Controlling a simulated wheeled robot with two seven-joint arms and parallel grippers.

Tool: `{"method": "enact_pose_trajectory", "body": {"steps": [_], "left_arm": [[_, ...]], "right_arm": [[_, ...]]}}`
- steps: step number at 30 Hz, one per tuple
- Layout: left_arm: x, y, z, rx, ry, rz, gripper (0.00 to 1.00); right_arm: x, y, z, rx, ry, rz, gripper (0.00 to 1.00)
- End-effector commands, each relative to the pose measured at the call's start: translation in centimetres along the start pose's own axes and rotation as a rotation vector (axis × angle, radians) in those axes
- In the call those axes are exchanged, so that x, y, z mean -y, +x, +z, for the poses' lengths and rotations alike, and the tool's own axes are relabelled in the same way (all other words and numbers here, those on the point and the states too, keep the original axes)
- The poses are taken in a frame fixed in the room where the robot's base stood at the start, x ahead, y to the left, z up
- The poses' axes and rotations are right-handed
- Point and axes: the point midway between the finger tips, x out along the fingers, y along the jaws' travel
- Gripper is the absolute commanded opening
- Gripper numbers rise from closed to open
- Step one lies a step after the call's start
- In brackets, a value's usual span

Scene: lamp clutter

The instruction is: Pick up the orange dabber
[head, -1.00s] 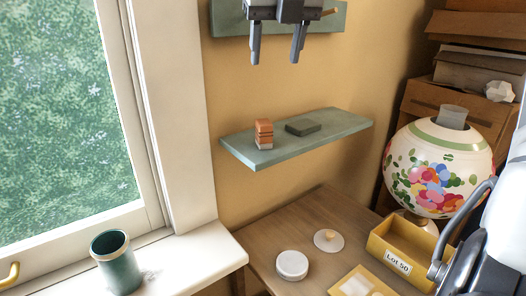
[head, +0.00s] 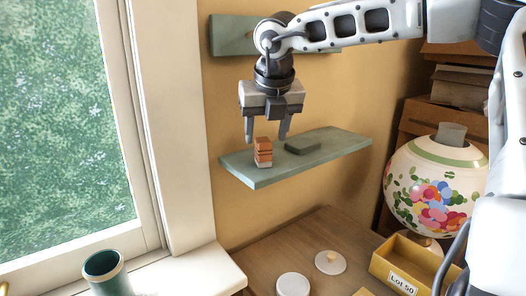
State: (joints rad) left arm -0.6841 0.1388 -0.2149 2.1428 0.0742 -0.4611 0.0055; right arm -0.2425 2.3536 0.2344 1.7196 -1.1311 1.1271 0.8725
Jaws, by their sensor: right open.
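The orange dabber (head: 263,149) stands upright on the green wall shelf (head: 240,172), near its left end. It is a small orange block with dark bands and a pale base. My right gripper (head: 265,141) is open and points down, its two fingers above the shelf at the height of the dabber's top. The dabber shows between and just below the fingertips; I cannot tell whether the fingers touch it. My left gripper is not in view.
A flat dark green block (head: 303,147) lies right of the dabber. A second green board (head: 230,36) is on the wall above. Below are a wooden table (head: 262,262) with white lids and a yellow box (head: 383,268). A painted globe (head: 437,185) stands at right.

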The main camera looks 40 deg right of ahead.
Motion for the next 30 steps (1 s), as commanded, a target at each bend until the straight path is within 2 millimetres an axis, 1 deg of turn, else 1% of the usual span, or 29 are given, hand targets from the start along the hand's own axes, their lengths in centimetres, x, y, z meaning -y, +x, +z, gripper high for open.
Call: {"method": "enact_pose_trajectory", "body": {"steps": [3,7,10,16,17,18,20,21,22,23,24,30], "left_arm": [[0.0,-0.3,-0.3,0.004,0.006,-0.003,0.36],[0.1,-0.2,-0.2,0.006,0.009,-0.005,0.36],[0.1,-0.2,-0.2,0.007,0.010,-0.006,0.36],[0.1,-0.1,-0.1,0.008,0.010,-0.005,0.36],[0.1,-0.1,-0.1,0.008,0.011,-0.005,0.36],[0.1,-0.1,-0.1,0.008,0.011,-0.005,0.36],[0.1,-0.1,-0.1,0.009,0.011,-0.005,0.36],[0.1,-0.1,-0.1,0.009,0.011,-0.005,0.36],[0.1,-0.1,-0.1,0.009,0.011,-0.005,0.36],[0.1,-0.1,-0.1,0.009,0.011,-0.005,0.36],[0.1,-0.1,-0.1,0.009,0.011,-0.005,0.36],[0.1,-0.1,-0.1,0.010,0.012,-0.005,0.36]], "right_arm": [[-0.4,1.9,-0.3,-0.006,-0.001,-0.001,0.53],[-0.4,3.5,-0.3,-0.004,0.001,0.000,0.53],[-0.4,4.1,-0.3,-0.002,0.001,0.001,0.53],[-0.4,4.1,-0.2,-0.001,0.001,0.002,0.53],[-0.4,4.1,-0.2,-0.001,0.001,0.001,0.47],[-0.4,4.1,-0.2,-0.001,0.001,0.001,0.36],[-0.4,4.1,-0.2,-0.001,0.001,0.001,0.19],[-0.4,4.1,-0.2,-0.001,0.001,0.002,0.08],[-0.4,4.1,-0.2,-0.001,0.001,0.001,0.05],[-0.4,4.1,-0.2,-0.001,0.001,0.002,0.05],[-0.4,4.1,-0.2,-0.001,0.001,0.002,0.01],[-0.4,4.0,-0.2,0.000,0.001,0.002,0.01]]}}
